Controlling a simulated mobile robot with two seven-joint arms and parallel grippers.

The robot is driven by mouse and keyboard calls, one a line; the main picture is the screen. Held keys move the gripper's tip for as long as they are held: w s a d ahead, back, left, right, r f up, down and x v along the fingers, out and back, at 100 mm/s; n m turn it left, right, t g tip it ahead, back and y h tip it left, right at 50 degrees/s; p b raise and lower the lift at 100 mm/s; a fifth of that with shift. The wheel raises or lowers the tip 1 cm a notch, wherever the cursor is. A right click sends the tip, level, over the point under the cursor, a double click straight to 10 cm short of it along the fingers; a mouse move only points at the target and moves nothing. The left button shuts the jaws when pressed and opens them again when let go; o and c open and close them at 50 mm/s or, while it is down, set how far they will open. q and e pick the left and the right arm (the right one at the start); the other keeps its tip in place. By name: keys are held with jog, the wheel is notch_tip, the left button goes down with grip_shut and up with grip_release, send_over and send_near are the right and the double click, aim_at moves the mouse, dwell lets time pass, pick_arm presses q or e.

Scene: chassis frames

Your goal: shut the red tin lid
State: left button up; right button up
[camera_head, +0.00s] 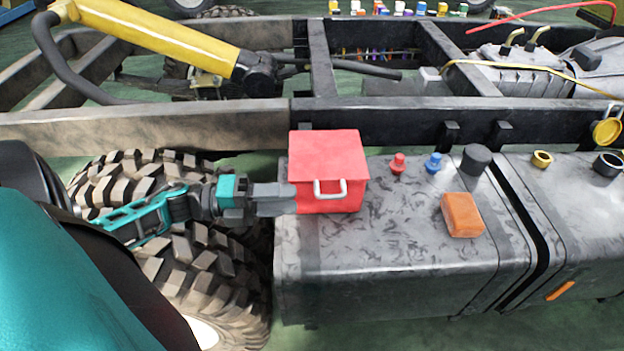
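The red tin (325,202) stands upright on the left end of the grey metal tank. Its red lid (326,152) lies over the top and looks down or nearly down; I cannot tell whether a thin gap remains. A white handle (330,190) is on the front of the tin. My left gripper (290,199) comes in from the left, with its fingertips at the tin's left side, touching or very close. Its fingers look close together, but I cannot make out whether they are open or shut. My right gripper is not in view.
The grey tank (370,245) also carries a red knob (398,164), a blue knob (433,163), a black cap (476,159) and an orange block (462,215). A chassis rail (150,126) runs behind. A large tyre (215,290) lies below my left arm.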

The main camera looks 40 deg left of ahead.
pick_arm(q)
jog(key=v, duration=0.4)
dwell(0.6)
